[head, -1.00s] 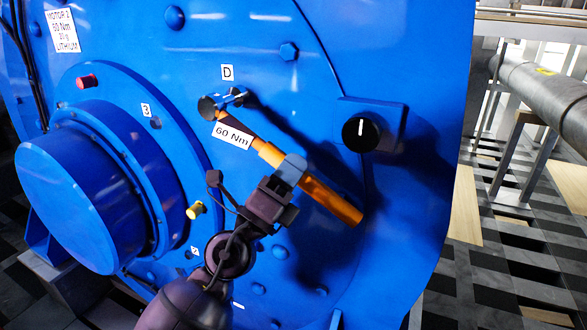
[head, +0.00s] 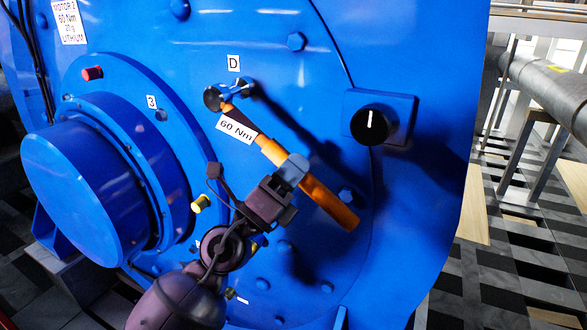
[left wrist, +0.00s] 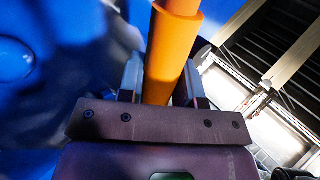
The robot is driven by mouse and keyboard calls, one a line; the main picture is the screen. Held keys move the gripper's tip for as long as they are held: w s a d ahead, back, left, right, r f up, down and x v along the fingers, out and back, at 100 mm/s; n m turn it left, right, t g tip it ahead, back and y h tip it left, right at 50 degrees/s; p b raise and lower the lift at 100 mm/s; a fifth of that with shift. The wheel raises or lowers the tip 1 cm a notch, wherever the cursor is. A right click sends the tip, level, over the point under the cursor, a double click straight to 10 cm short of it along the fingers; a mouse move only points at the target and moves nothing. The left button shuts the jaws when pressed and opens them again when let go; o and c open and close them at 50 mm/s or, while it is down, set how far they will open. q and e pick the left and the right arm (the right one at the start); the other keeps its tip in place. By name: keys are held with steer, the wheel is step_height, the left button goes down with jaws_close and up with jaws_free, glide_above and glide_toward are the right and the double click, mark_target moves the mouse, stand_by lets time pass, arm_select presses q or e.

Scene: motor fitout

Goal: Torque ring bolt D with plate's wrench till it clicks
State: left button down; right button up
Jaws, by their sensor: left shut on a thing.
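The orange torque wrench (head: 329,203) carries a white "60 Nm" label and slants down to the right from its dark round head (head: 214,98). My left gripper (head: 293,169) is shut on its orange handle, which also shows between the fingers in the left wrist view (left wrist: 172,60). Ring bolt D (head: 247,87) sits just below the "D" label (head: 233,63). The wrench head is at the bolt; I cannot tell whether it is fully seated, as it partly covers the spot. My right gripper is not in view.
The blue motor face bears a black knob (head: 374,124) right of the wrench. A red plug (head: 92,73) and a yellow plug (head: 201,204) stick out by the round hub (head: 84,199). A grey pipe (head: 545,85) and open floor lie at the right.

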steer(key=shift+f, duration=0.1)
arm_select(q)
steer(key=shift+s+a, duration=0.1)
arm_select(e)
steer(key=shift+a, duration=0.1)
arm_select(q)
steer(key=shift+s+a+r, duration=0.1)
steer(key=shift+s+a, duration=0.05)
steer(key=shift+s, duration=0.3)
steer(key=s, duration=0.1)
steer(key=s+a+p, duration=0.1)
steer(key=s, duration=0.1)
steer(key=s+a, duration=0.1)
steer(key=s, duration=0.1)
steer(key=shift+s, duration=0.25)
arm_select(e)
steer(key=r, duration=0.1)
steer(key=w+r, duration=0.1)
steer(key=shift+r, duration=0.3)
arm_select(q)
steer(key=shift+p, duration=0.3)
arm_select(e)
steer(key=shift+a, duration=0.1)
